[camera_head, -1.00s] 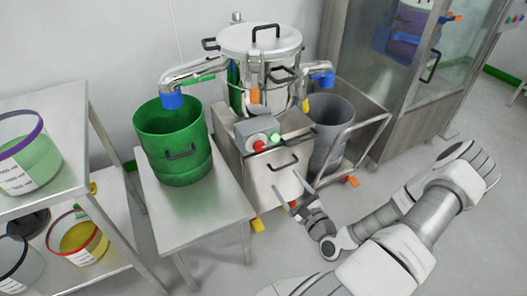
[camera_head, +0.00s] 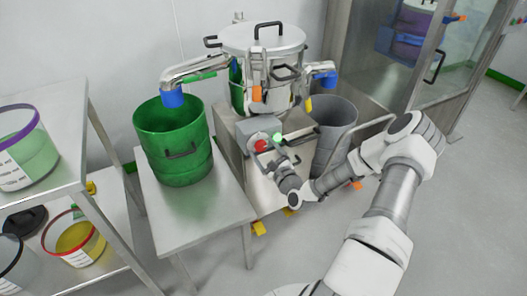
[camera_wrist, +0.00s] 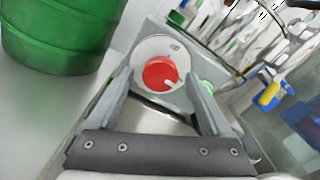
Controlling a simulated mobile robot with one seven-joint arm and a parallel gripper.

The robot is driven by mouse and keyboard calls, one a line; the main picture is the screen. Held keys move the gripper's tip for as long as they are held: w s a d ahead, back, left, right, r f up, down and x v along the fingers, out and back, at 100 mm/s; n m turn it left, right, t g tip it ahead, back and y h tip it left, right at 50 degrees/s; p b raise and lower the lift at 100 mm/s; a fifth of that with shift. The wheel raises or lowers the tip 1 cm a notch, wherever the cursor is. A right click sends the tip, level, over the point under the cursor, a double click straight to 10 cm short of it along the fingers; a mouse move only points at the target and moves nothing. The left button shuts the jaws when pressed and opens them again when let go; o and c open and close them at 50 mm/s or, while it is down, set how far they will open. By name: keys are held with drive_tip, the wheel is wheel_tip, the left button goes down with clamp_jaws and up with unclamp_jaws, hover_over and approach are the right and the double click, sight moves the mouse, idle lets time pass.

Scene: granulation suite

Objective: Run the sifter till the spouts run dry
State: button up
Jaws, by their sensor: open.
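The steel sifter (camera_head: 262,65) stands against the wall. Its left spout (camera_head: 195,70) ends in a blue sleeve over a green drum (camera_head: 172,150), and its right spout (camera_head: 322,70) points down over a grey bin (camera_head: 333,120). The control box (camera_head: 240,138) on its front carries a red control (camera_head: 259,143) and a green button (camera_head: 277,136). My gripper (camera_wrist: 163,84) is open and empty in front of the box. In the wrist view the red control (camera_wrist: 160,73) lies between the fingers, and the green button (camera_wrist: 207,88) shows beside the right finger. Contact cannot be told. No flow is visible at the spouts.
The green drum stands on a steel table (camera_head: 205,222) left of the sifter. A shelf rack (camera_head: 60,180) with tubs is at the far left. A glass-fronted cabinet (camera_head: 380,70) stands behind right. Floor at the lower right is clear around my arm.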

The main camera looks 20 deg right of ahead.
drive_tip(key=shift+w, duration=0.2)
drive_tip(key=shift+c, duration=0.2)
clamp_jaws()
